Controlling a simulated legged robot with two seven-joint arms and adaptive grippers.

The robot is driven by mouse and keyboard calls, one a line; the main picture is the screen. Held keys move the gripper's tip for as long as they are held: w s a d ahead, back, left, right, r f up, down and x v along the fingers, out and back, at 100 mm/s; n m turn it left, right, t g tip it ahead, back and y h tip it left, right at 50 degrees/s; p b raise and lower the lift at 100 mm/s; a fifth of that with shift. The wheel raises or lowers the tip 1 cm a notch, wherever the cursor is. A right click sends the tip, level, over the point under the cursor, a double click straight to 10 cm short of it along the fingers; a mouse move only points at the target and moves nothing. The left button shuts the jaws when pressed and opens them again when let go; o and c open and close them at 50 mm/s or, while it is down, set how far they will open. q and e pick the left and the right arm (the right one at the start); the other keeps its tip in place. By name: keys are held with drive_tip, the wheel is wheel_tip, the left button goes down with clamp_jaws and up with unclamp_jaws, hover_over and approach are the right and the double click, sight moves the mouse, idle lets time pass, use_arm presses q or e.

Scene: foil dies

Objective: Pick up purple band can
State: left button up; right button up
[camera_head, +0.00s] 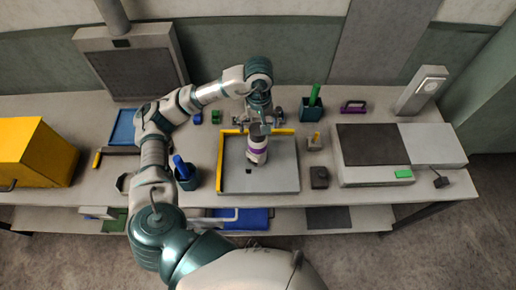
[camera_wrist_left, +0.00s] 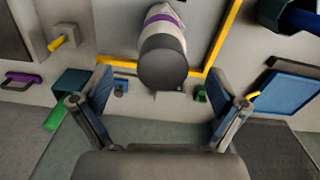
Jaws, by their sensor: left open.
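The purple band can (camera_head: 257,148) is white with a purple band and a dark grey top. It stands on a grey tray with a yellow edge (camera_head: 220,160) in the middle of the table. In the left wrist view the can (camera_wrist_left: 163,60) shows between and beyond my finger tips, with its dark top nearest. My left gripper (camera_head: 262,121) is just behind the can in the head view. In the left wrist view my left gripper (camera_wrist_left: 160,108) has its fingers wide apart with nothing between them. I cannot tell whether it touches the can. My right gripper is not seen.
A dark green cup with a green handle (camera_head: 312,105) and a small grey block with a yellow peg (camera_head: 314,141) are right of the tray. A dark cup with a blue handle (camera_head: 186,174) is left. A dark block (camera_head: 319,177) stands near the right edge.

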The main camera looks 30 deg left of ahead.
sight(258, 149)
use_arm(q)
drive_tip(key=shift+w+f, duration=0.1)
drive_tip(key=shift+f, duration=0.85)
drive_tip(key=shift+a+f, duration=0.1)
drive_tip(key=shift+f, duration=0.15)
wheel_tip(258, 149, down, 4)
drive_tip(key=shift+a+r+p, duration=0.15)
drive_tip(key=shift+p, duration=0.35)
drive_tip(key=shift+f, duration=0.5)
clamp_jaws()
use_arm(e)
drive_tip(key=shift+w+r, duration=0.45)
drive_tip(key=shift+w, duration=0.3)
use_arm(q)
drive_tip(key=shift+r, duration=0.1)
